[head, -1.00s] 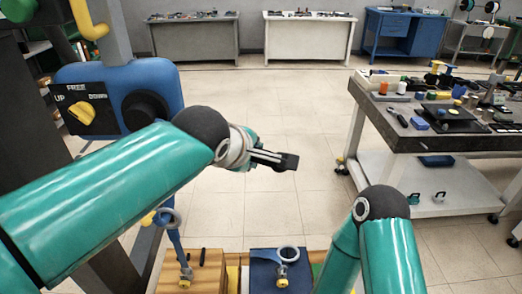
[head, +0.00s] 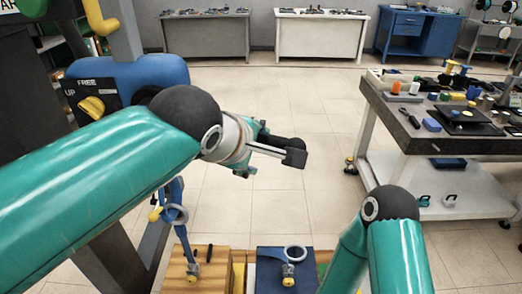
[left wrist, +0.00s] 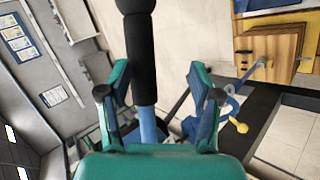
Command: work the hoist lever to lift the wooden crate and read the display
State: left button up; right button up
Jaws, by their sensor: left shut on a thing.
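The blue hoist (head: 130,72) hangs at the upper left of the head view. Its yellow selector knob (head: 92,106) sits on a black plate marked UP and FREE. My left gripper (head: 272,150) is shut on the hoist lever, whose black grip (head: 292,143) shows behind the fingers. In the left wrist view the lever's black grip (left wrist: 140,55) and blue shaft run between the fingers of my left gripper (left wrist: 160,85). The wooden crate (head: 207,264) is at the bottom of the head view. I cannot make out a display. My right gripper is out of view.
A blue box (head: 268,270) with a ringed fitting stands right of the crate. A dark-topped workbench (head: 420,131) with tools is at the right. Benches line the far wall. The floor between is clear.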

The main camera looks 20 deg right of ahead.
pick_arm(q)
jog(key=v, duration=0.6)
jog(key=shift+s, duration=0.4)
jog(key=shift+a, duration=0.15)
